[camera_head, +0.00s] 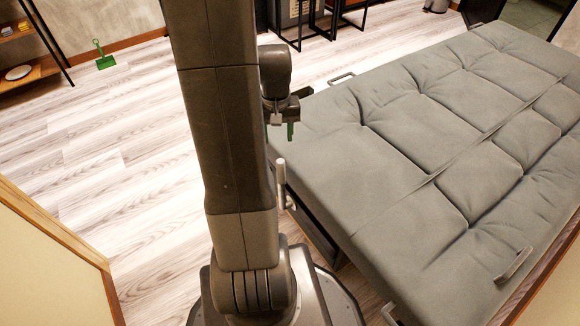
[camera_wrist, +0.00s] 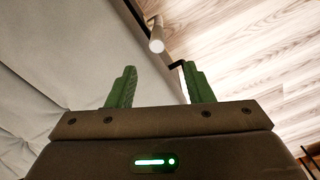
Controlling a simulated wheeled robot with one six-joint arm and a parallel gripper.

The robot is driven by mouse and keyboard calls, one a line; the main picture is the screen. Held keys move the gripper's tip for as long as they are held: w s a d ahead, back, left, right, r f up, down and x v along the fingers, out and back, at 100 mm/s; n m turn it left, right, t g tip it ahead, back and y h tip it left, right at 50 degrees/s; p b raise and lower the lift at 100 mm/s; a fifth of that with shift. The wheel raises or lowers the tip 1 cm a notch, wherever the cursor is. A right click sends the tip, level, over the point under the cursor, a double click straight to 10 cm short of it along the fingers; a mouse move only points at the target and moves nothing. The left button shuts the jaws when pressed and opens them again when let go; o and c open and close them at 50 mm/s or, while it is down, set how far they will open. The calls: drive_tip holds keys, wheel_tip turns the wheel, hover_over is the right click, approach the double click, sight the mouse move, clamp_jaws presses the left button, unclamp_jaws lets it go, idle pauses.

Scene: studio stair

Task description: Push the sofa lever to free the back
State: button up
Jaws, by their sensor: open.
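The grey tufted sofa (camera_head: 440,130) lies flat like a bed on the right of the head view. A pale cylindrical lever (camera_head: 283,182) stands upright beside its near left side, partly hidden by my arm. In the wrist view, the lever's round pale end (camera_wrist: 156,44) shows beyond the gap between my fingers, with a dark bent rod at its right. My gripper (camera_wrist: 159,76) is open with nothing between its green fingers. In the head view my gripper (camera_head: 290,131) is above the lever, near the sofa's edge, and mostly hidden by my arm.
Metal loop handles sit at the sofa's far left edge (camera_head: 341,76) and near right edge (camera_head: 515,266). Black stools (camera_head: 318,20) stand at the back.

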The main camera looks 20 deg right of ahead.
sight(280, 160)
drive_tip(key=f+b, duration=0.1)
drive_tip(key=f, duration=0.4)
drive_tip(key=f+b, duration=0.2)
drive_tip(key=f, duration=0.3)
drive_tip(key=f+b, duration=0.2)
drive_tip(key=f, duration=0.2)
drive_tip(key=shift+w+d+f, duration=0.3)
drive_tip(key=shift+f, duration=0.1)
drive_tip(key=shift+c, duration=0.2)
clamp_jaws()
